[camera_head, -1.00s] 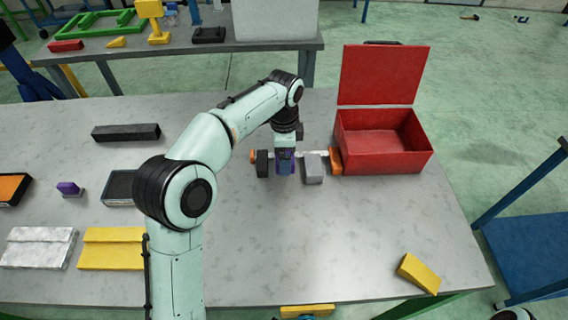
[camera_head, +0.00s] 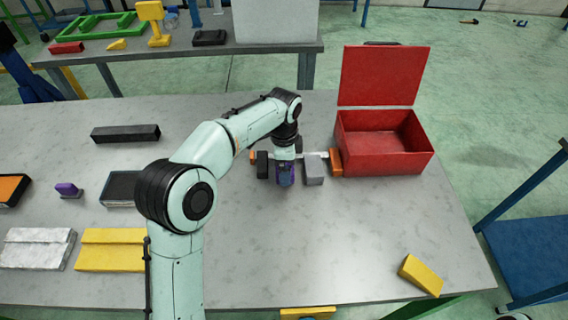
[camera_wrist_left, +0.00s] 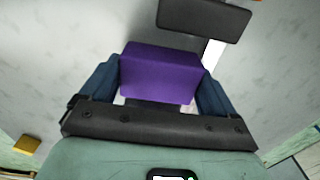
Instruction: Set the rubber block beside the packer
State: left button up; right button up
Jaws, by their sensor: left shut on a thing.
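My left gripper (camera_head: 285,177) is shut on a purple block, which fills the space between its dark blue fingers in the left wrist view (camera_wrist_left: 160,75). In the head view it hangs low over the middle of the table, between a black block (camera_head: 262,164) on its left and a grey block (camera_head: 314,171) on its right. The black block also shows in the wrist view (camera_wrist_left: 205,18), apart from the purple one. No labels show which piece is the rubber block or the packer. Whether the purple block touches the table cannot be told. My right gripper is not in view.
A pale bar with orange ends (camera_head: 335,162) runs behind the gripper. An open red box (camera_head: 385,160) stands at its right. A black bar (camera_head: 126,133), a purple-topped piece (camera_head: 68,189), white and yellow slabs (camera_head: 112,250) lie left. The front middle is clear.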

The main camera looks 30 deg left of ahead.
pick_arm(q)
jog(key=o, duration=0.9)
jog(key=shift+s+f, duration=0.3)
jog(key=shift+f, duration=0.3)
jog(key=r+p, duration=0.1)
jog(key=r, duration=0.3)
jog(key=r+p, duration=0.1)
jog(key=r, duration=0.4)
jog(key=r+p, duration=0.1)
jog(key=r, duration=0.3)
jog(key=shift+w+r, duration=0.25)
jog(key=shift+w, duration=0.05)
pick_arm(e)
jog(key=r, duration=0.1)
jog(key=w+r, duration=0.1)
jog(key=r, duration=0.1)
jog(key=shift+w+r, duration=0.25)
